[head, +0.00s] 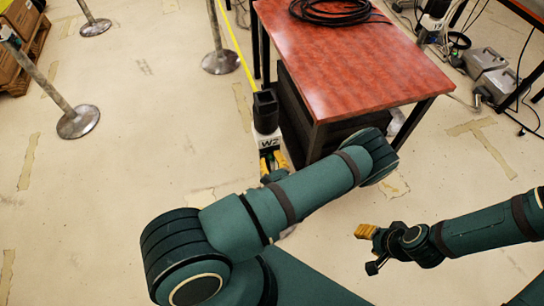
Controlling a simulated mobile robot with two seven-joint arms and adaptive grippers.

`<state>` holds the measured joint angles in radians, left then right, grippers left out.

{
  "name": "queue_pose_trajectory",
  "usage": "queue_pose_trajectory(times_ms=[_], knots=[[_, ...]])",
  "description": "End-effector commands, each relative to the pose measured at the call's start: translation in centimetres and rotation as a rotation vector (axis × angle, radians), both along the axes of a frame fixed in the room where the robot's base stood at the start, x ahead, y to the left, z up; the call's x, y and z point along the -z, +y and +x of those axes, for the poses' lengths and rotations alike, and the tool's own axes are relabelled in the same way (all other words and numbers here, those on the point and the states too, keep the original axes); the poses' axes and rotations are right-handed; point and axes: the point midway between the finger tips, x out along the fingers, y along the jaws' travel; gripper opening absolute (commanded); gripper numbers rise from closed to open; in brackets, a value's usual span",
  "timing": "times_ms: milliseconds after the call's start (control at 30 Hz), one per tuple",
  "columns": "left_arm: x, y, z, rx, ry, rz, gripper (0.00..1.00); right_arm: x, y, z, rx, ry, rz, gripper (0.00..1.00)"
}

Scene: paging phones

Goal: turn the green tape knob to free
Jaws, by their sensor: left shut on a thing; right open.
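A white paging phone unit marked W2 (268,143), with a black horn-like box (265,110) on top, stands against the near left corner of the red table. My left gripper (273,162) is at the front of this unit, below the label. Its yellow fingers are shut on a small part there, which appears to be the knob. The knob and any green tape on it are too small and too covered to make out, so its setting cannot be told. My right gripper (366,232) is open and empty above bare floor at the lower right.
The red table (350,62) holds a coiled black cable (335,10). A dark cabinet (295,115) is under it. Another unit marked 17 (434,22) and grey cases (495,78) stand at right. Metal posts (219,60) and boxes (15,50) are at left. The left floor is mostly clear.

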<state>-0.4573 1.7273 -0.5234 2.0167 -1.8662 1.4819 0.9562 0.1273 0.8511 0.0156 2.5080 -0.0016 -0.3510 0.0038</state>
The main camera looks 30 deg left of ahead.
Motion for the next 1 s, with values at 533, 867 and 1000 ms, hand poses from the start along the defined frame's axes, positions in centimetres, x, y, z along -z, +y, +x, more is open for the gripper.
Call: queue_pose_trajectory(times_ms=[533,867,1000], knots=[[-0.13,0.19,0.0,0.0,-0.23,-0.188,0.0,-1.14,0.03,-0.22,-0.001,0.006,0.001,0.47],[-0.09,0.22,-0.01,0.0,-0.252,-0.207,0.0,-1.2,0.04,-0.25,-0.001,0.006,0.001,0.47],[-0.09,0.22,-0.01,0.0,-0.252,-0.207,0.0,-1.2,0.04,-0.25,-0.001,0.006,0.001,0.47]])
